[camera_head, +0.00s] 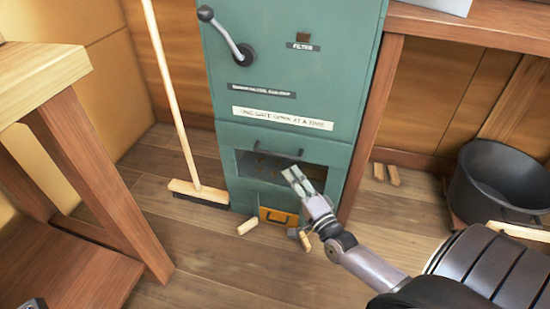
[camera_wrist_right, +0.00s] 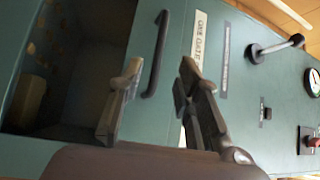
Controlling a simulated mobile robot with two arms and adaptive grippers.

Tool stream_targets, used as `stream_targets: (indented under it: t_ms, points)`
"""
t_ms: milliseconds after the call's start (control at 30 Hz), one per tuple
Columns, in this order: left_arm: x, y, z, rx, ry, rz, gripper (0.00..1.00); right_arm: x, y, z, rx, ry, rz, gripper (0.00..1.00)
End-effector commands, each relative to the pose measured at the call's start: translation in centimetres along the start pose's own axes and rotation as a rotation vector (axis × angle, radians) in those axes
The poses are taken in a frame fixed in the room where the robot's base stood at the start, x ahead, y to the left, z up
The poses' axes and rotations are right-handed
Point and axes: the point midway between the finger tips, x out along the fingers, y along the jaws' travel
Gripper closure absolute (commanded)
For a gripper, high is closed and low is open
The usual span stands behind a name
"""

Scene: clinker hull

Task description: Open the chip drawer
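A green cabinet (camera_head: 290,60) stands at the back. Its lower front has a dark bar handle (camera_head: 275,148), with a dark opening (camera_head: 265,168) below it. The opening holds small tan bits. My right gripper (camera_head: 294,176) is in front of the opening, below and right of the handle. In the right wrist view the fingers (camera_wrist_right: 155,90) are apart, and the handle (camera_wrist_right: 157,55) shows beyond the gap between them; contact is not visible. An orange panel with its own dark handle (camera_head: 278,217) is at the cabinet's foot.
A broom (camera_head: 175,100) leans left of the cabinet. Wood blocks (camera_head: 247,227) lie on the floor near its foot. A wooden bench (camera_head: 90,165) stands left. A black tub (camera_head: 500,180) is at right. Floor is clear in front of the cabinet at left.

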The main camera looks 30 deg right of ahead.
Motion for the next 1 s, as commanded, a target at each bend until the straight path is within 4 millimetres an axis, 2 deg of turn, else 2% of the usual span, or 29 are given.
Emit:
stream_targets:
  t_ms: [100, 300, 500, 700, 933, 1000]
  points:
    - [-0.9, 0.0, 0.2, 0.000, 0.001, 0.001, 0.60, 2.8, 0.2, 0.0, 0.000, 0.002, -0.005, 0.69]
    - [-0.2, 0.0, 0.5, 0.006, 0.043, 0.017, 0.60, 6.9, 0.2, 0.0, 0.000, 0.001, -0.003, 0.69]
    - [0.3, 0.0, 0.6, 0.009, 0.066, 0.027, 0.60, 9.6, 0.2, 0.0, -0.001, 0.001, -0.001, 0.69]
    - [0.6, 0.0, 0.7, 0.010, 0.073, 0.031, 0.60, 10.5, 0.1, 0.0, -0.001, 0.000, 0.002, 0.69]
    - [0.6, 0.0, 0.7, 0.010, 0.072, 0.031, 0.60, 10.6, 0.1, 0.0, -0.001, -0.001, 0.002, 0.69]
    - [0.6, 0.1, 0.7, 0.010, 0.072, 0.031, 0.60, 10.5, 0.1, 0.0, -0.001, -0.001, 0.002, 0.73]
